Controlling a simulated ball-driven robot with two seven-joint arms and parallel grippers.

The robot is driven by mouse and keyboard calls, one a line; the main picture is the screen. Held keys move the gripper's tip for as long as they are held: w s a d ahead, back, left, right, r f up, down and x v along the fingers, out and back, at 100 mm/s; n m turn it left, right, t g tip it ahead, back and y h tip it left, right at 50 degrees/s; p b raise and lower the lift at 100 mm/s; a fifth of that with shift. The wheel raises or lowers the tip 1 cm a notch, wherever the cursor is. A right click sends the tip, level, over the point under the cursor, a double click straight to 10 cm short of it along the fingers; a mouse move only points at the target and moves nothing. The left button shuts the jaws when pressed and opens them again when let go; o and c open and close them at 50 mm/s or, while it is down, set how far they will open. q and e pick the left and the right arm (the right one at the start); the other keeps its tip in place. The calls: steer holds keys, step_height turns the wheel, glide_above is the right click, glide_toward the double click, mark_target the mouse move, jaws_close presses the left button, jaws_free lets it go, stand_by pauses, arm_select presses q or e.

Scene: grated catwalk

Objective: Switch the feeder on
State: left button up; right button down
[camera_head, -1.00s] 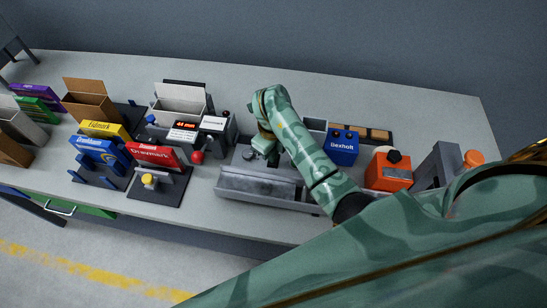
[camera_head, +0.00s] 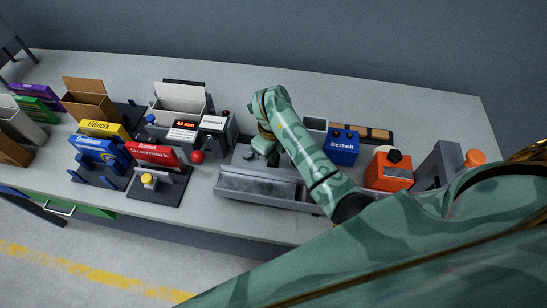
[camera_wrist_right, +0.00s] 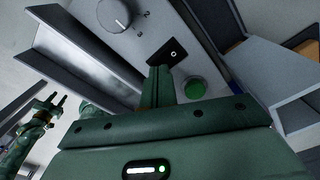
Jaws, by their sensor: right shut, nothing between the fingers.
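The feeder (camera_head: 240,185) is a grey machine with a long trough at its front, standing mid-bench. In the right wrist view its panel has a round dial (camera_wrist_right: 115,14) with numbers, a black rocker switch (camera_wrist_right: 174,52) with a white round mark, and a green button (camera_wrist_right: 195,89). My right gripper (camera_wrist_right: 160,72) is shut and empty, its fingertips just short of the rocker switch in that picture; I cannot tell whether they touch. In the head view the right gripper (camera_head: 263,146) is over the feeder panel. My left gripper (camera_wrist_right: 56,98) shows small in the wrist view, fingers apart.
A blue box (camera_head: 342,147) and an orange unit (camera_head: 389,171) stand right of the feeder, near my right forearm. A red ball-topped part (camera_head: 197,157) and a red carton (camera_head: 150,153) are to its left. The bench's right back area is clear.

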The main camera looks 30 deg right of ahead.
steer(key=shift+f+b, duration=0.5)
steer(key=shift+f, duration=0.25)
steer(key=shift+r, duration=0.1)
step_height(320, 180, up, 7)
steer(key=p, duration=0.7)
stand_by(0.4)
